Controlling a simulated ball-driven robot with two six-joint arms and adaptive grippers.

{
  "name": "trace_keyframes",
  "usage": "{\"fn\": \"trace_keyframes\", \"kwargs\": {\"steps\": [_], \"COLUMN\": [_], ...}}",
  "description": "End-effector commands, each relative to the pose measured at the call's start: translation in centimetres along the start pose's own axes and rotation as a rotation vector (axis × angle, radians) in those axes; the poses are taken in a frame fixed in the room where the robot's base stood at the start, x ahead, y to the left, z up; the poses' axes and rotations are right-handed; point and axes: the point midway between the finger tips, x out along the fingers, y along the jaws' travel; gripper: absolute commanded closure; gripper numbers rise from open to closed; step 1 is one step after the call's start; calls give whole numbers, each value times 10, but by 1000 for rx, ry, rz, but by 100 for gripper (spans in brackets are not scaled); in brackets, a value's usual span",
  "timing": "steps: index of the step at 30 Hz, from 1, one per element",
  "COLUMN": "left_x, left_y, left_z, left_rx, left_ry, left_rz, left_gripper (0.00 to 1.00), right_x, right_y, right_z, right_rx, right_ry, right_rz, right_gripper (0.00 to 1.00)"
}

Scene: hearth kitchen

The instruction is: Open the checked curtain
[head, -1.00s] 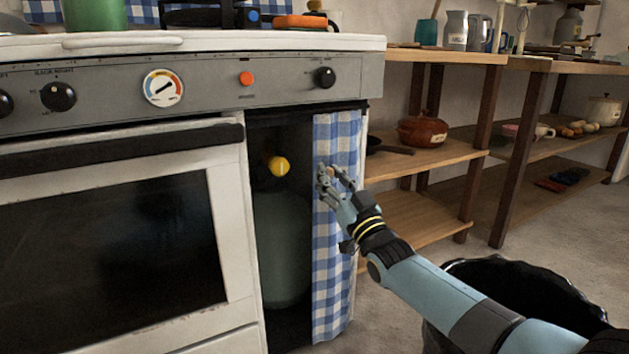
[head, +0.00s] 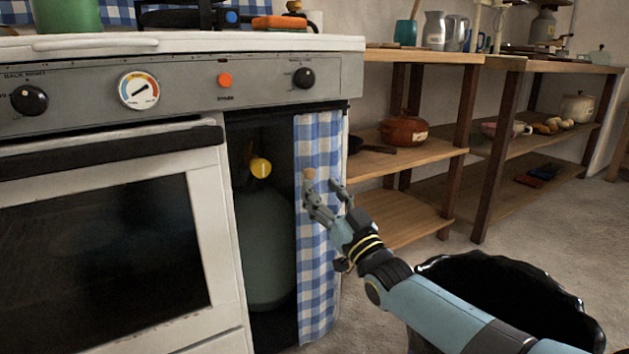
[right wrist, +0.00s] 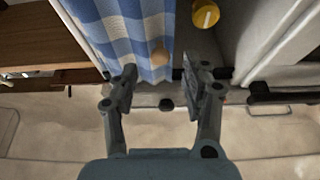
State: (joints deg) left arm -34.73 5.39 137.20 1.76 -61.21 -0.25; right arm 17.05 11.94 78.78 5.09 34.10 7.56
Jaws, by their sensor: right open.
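The blue and white checked curtain (head: 318,262) hangs gathered at the right side of the cabinet opening beside the oven. A small round wooden knob (head: 309,173) shows on its front; it also shows in the right wrist view (right wrist: 160,55). Left of the curtain the opening is uncovered, and a grey-green gas bottle (head: 266,245) with a yellow valve cap (head: 260,167) stands inside. My right gripper (head: 324,190) is open and empty in front of the curtain, its fingers pointing toward it near the knob. My left gripper is out of view.
The white stove (head: 232,240) with its oven door is on the left. Wooden shelves (head: 410,215) with a brown pot (head: 403,131) stand at the right. A black bin (head: 500,290) sits on the floor beneath my right arm.

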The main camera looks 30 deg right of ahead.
Motion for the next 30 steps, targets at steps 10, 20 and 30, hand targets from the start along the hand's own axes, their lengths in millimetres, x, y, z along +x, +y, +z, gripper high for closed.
{"fn": "trace_keyframes", "kwargs": {"steps": [10,20,30], "left_x": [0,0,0], "left_y": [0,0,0], "left_z": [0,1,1], "left_rx": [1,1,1], "left_ry": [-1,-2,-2], "left_rz": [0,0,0], "left_gripper": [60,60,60], "right_x": [-68,-78,-78], "right_y": [0,0,0], "right_z": [1,0,0], "right_rx": [0,-1,0], "right_ry": [-2,1,0], "right_rz": [0,0,0], "right_gripper": [53,53,53]}}
